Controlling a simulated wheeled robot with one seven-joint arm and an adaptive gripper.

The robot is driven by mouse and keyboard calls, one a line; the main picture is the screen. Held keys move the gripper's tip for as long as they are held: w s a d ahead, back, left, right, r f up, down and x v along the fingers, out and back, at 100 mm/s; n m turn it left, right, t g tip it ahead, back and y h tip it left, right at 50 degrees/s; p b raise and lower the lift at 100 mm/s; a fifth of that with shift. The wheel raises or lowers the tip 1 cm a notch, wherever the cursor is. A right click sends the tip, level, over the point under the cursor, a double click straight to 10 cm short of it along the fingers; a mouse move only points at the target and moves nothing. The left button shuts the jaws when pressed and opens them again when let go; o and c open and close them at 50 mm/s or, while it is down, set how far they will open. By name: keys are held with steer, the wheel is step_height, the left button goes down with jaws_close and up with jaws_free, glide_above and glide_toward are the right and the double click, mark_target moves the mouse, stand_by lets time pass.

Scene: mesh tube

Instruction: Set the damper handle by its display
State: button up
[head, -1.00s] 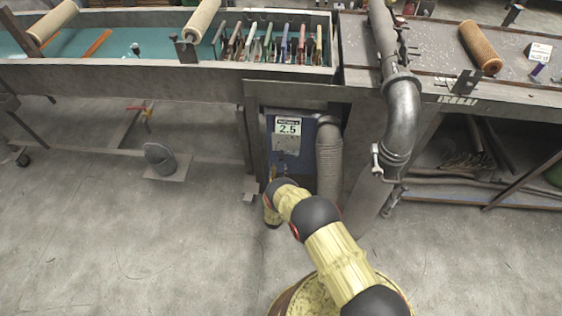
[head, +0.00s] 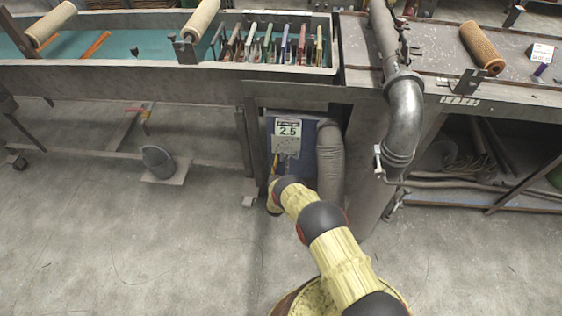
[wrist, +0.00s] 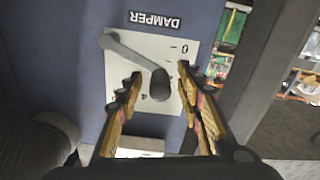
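A blue damper cabinet (head: 305,160) stands under the bench in the head view, with a white display (head: 288,130) reading 2.5. In the wrist view its white scale plate (wrist: 183,48) appears upside down below the word DAMPER, with a 0 and a 4 legible. The grey damper handle (wrist: 130,54) slants across the plate, with a dark round knob (wrist: 160,86) at its lower right end. My gripper (wrist: 159,76) is open, its yellow fingers on either side of the knob with gaps visible. Whether the fingers reach knob depth is unclear. The head view mostly hides the gripper behind my arm.
A ribbed grey hose (head: 330,165) runs close to the right of the cabinet. A thick metal pipe (head: 403,120) with a valve hangs further right. A grey pedal (head: 158,160) stands on the floor at left. The floor in front is largely clear.

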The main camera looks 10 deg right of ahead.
steer(key=shift+c, duration=0.9)
steer(key=c, duration=0.7)
jaws_close()
